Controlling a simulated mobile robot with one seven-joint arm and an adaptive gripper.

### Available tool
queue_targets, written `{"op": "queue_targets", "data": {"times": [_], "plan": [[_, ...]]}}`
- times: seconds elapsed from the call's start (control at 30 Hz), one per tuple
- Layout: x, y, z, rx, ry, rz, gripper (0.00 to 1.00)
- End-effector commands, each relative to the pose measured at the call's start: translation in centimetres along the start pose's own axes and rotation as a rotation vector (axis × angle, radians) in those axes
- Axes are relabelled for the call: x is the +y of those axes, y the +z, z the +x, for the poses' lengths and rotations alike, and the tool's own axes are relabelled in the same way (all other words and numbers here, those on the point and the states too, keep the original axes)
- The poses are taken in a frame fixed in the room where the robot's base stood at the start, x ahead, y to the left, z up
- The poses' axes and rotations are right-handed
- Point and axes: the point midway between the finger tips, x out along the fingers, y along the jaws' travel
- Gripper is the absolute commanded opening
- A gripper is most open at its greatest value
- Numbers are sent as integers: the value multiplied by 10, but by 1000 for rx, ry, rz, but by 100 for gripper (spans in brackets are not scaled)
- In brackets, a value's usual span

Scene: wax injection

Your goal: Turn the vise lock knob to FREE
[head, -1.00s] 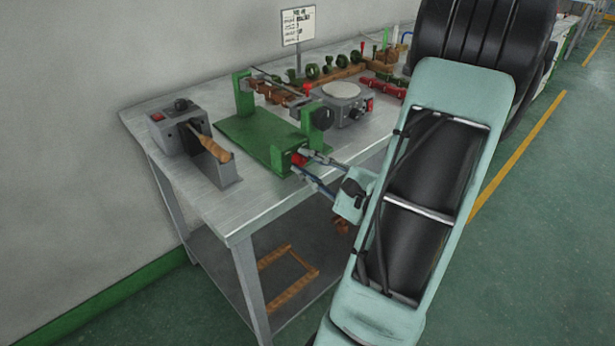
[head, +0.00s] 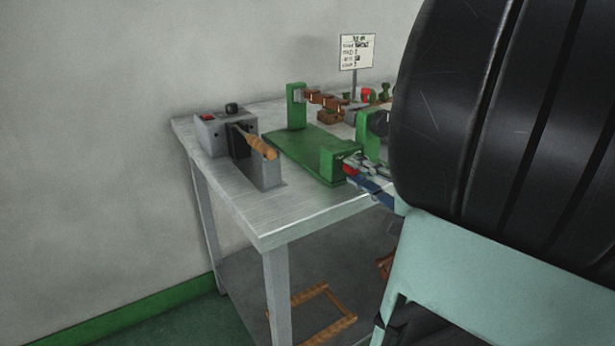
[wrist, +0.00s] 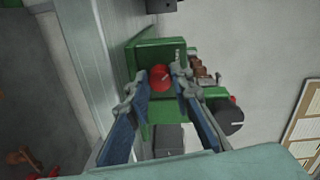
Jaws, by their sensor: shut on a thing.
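The green vise (head: 305,147) stands on the metal table, with a green block at its front. The red lock knob (head: 350,170) is on the face of that block. In the wrist view the knob (wrist: 159,78) shows as a red disc between my fingertips. My gripper (wrist: 161,82) is shut on the knob, one finger on each side of it. In the head view my gripper (head: 358,172) is at the front of the block, partly hidden behind my arm. I cannot read which setting the knob points to.
A grey box with a wooden-handled tool (head: 262,147) stands at the table's left. A sign (head: 357,52) stands at the back. A black round knob (wrist: 229,117) is close beside my right finger. The table's front left corner (head: 265,235) is bare.

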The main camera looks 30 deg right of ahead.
Motion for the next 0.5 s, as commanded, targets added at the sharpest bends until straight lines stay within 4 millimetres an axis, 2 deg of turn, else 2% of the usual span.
{"op": "queue_targets", "data": {"times": [0.5], "plan": [[0, -1, 0, 4, 2, -45, 0]]}}
